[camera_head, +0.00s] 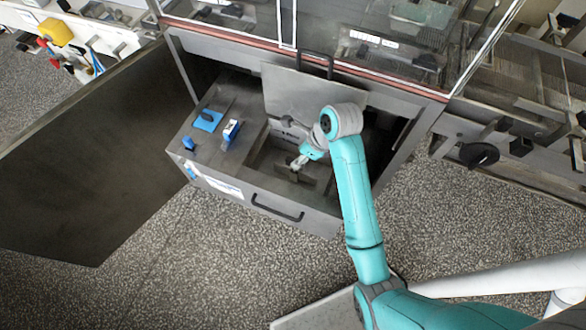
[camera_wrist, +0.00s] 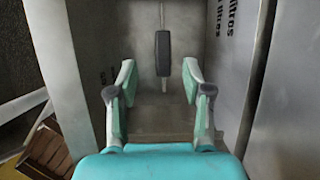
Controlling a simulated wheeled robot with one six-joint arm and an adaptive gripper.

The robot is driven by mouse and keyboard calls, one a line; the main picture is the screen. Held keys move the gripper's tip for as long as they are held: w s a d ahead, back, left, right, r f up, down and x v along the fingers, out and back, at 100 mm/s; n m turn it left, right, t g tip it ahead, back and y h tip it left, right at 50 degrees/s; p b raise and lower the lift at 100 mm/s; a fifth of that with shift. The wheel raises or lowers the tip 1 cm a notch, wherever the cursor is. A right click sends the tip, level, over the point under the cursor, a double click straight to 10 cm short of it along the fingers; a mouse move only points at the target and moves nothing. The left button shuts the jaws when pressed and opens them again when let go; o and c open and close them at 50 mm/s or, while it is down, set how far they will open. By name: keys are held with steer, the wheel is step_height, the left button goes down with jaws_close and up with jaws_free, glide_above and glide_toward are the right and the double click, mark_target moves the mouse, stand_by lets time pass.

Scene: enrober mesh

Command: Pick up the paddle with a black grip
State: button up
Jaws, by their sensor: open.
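The paddle's black grip (camera_wrist: 163,54) shows in the wrist view, beyond my open fingers and roughly between their tips. A thin metal shaft runs up from it, and a short pale metal end shows below it. The rest of the paddle is out of view or too unclear to make out. My gripper (camera_wrist: 158,72) is open, with nothing between its fingers. In the head view my gripper (camera_head: 299,163) is low over the open drawer's right compartment. My arm and gripper cover part of that compartment, and the paddle cannot be told clearly there.
The open drawer (camera_head: 232,189) has a front handle (camera_head: 278,209). A blue piece with a dark top (camera_head: 208,118), a blue-and-white box (camera_head: 231,132) and a small blue block (camera_head: 189,143) sit on its left part. An open door (camera_head: 95,160) stands left. Speckled floor is free in front.

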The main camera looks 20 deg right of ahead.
mark_target(295, 170)
steer(key=shift+d+x, duration=0.15)
steer(key=shift+x, duration=1.45)
steer(key=shift+d+x, duration=0.2)
steer(key=shift+x, duration=1.45)
jaws_close()
